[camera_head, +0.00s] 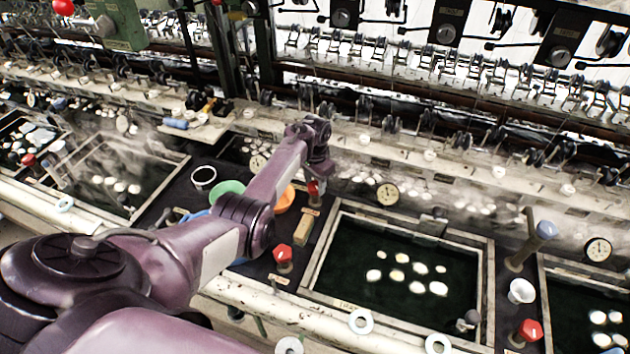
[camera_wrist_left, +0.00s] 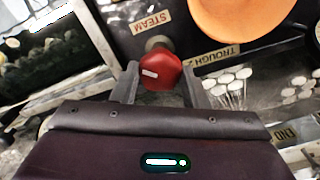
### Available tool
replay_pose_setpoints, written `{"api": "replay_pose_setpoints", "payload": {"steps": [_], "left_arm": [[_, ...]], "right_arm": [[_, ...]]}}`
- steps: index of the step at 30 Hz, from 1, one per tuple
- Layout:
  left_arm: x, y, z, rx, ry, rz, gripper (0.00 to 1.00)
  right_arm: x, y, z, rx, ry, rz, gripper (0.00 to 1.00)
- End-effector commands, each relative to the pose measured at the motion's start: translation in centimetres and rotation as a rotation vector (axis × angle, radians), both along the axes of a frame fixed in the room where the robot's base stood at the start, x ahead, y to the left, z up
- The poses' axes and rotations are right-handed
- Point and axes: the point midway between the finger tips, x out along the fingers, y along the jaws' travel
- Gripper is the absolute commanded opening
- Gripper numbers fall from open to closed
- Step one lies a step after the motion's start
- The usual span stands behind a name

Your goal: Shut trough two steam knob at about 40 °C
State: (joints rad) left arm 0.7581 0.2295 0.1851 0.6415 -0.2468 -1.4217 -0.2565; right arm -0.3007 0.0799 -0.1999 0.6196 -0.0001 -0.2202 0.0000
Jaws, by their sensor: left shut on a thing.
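The red steam knob (camera_wrist_left: 160,72), with a white mark on its face, sits between the two fingers of my left gripper (camera_wrist_left: 160,84) in the left wrist view. The fingers are shut on it. A STEAM label (camera_wrist_left: 150,22) and a TROUGH 2 label (camera_wrist_left: 222,52) are beside it. In the head view my left gripper (camera_head: 316,176) is at the red knob (camera_head: 313,188), by the upper left corner of the middle basin (camera_head: 328,240). A round dial (camera_head: 388,194) stands behind this basin; its reading is too small to tell. My right gripper is out of view.
Other red knobs stand in front, left (camera_head: 283,253) and right (camera_head: 529,330) of the middle basin. An orange bowl (camera_head: 285,199) and a green bowl (camera_head: 228,189) sit close by my left arm. The reeling machinery (camera_head: 440,70) runs along the back.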

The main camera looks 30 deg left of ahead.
Motion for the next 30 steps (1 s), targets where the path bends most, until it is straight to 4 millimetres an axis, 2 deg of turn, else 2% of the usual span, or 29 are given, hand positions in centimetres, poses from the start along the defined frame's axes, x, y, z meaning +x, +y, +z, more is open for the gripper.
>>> {"api": "replay_pose_setpoints", "payload": {"steps": [9, 24, 25, 30], "left_arm": [[-0.03, -0.03, -0.04, 0.0, 0.001, -0.115, 0.18], [-0.04, -0.03, -0.08, 0.0, 0.001, -0.133, 0.18], [-0.05, -0.02, -0.08, 0.0, 0.001, -0.132, 0.43], [-0.03, -0.03, -0.06, 0.0, 0.001, -0.132, 0.62]], "right_arm": [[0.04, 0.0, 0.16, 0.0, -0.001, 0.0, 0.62], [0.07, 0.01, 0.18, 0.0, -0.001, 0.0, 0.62], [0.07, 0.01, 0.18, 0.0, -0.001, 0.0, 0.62], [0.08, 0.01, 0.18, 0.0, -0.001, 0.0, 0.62]]}}
